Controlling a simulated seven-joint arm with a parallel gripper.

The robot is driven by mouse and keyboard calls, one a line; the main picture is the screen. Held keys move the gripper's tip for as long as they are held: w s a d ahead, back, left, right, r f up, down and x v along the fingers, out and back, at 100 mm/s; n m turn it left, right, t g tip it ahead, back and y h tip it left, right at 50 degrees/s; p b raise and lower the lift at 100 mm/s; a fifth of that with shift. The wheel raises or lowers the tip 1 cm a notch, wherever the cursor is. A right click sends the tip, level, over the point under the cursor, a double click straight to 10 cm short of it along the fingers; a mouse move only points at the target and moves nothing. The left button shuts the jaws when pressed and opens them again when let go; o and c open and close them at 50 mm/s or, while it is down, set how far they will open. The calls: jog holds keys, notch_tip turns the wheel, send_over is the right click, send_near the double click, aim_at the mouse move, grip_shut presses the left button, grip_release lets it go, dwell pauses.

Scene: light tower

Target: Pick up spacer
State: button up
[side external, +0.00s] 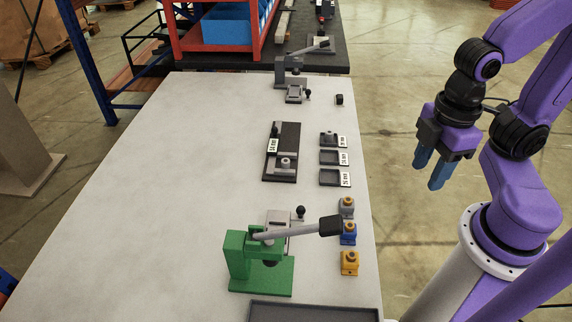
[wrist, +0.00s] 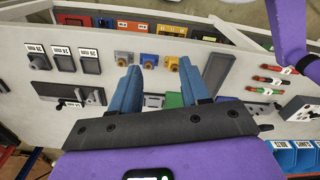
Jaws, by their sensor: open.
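Three small dark trays with white millimetre labels stand in a column near the table's right edge. The far tray (side external: 321,145) holds a small dark block (side external: 328,138), which may be a spacer; the labels are too small to read surely. The middle tray (side external: 328,158) and near tray (side external: 328,178) look empty. In the wrist view the trays (wrist: 62,56) lie at the left, beyond the left finger. My gripper (side external: 431,170) is open and empty, raised off the table's right side. Its blue fingers (wrist: 178,68) stand apart in the wrist view.
Grey (side external: 347,207), blue (side external: 348,235) and yellow (side external: 350,265) blocks with brass tops stand near the right edge. A green lever press (side external: 262,275) stands in front, a grey one (side external: 290,72) at the back. A dark labelled fixture (side external: 284,140) lies left of the trays. The table's left side is clear.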

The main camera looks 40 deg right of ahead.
dwell(0.3)
jog(key=shift+o, duration=0.9)
jog(key=w+a+f+n+t+h, duration=0.1)
jog(key=w+a+f+n+h, duration=0.15)
jog(key=w+a, duration=0.45)
jog(key=w+a+f+n+t+h, duration=0.15)
jog(key=w+a+h, duration=0.25)
jog(key=w, duration=0.6)
jog(key=n+t+h, duration=0.3)
jog(key=n+h, duration=0.3)
jog(key=h, duration=0.1)
send_near(285, 162)
jog(key=shift+y, duration=0.25)
jog(key=x, duration=0.5)
jog(key=shift+w+r, duration=0.1)
jog(key=shift+x, duration=2.8)
jog(key=shift+d+r, duration=0.1)
grip_shut()
